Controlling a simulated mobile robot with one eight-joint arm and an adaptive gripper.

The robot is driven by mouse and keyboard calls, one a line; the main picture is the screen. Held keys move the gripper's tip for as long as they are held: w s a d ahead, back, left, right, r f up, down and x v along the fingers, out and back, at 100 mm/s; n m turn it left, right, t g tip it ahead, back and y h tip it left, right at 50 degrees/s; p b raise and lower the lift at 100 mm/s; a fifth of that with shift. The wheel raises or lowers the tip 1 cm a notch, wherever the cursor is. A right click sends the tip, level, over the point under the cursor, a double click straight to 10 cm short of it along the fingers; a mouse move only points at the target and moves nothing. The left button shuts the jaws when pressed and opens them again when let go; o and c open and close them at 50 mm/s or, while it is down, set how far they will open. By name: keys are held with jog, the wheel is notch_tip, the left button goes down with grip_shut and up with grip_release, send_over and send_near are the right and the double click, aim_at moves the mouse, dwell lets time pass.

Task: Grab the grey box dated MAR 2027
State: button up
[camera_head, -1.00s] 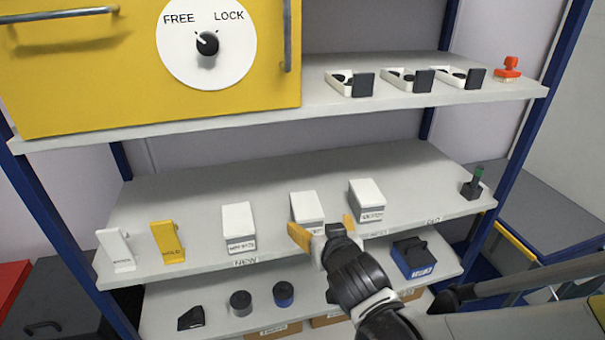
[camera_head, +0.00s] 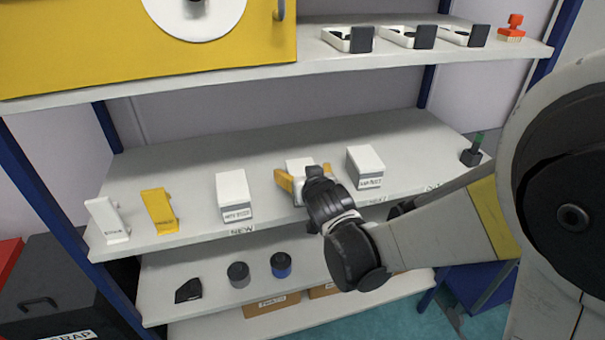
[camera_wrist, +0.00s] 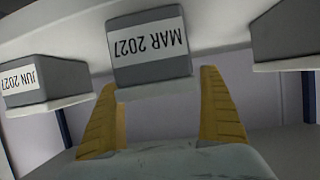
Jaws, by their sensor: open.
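The grey box dated MAR 2027 (camera_wrist: 150,57) is upside down in the wrist view, its label readable, between and just beyond my two yellow fingertips. In the head view its pale top (camera_head: 300,167) shows on the middle shelf, the middle one of three similar boxes, its front hidden by my gripper. My gripper (camera_head: 304,183) is open, with one yellow finger on each side of the box's near end. I cannot tell whether either finger touches it. In the wrist view the open gripper (camera_wrist: 162,112) holds nothing.
A similar box (camera_head: 234,195) stands to the left and another (camera_head: 366,167) to the right; in the wrist view the box at left reads JUN 2027 (camera_wrist: 40,80). A yellow holder (camera_head: 159,210) and white holder (camera_head: 108,220) stand farther left. The upper shelf (camera_head: 320,66) overhangs behind.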

jog(key=shift+r, duration=0.1)
jog(key=c, duration=1.5)
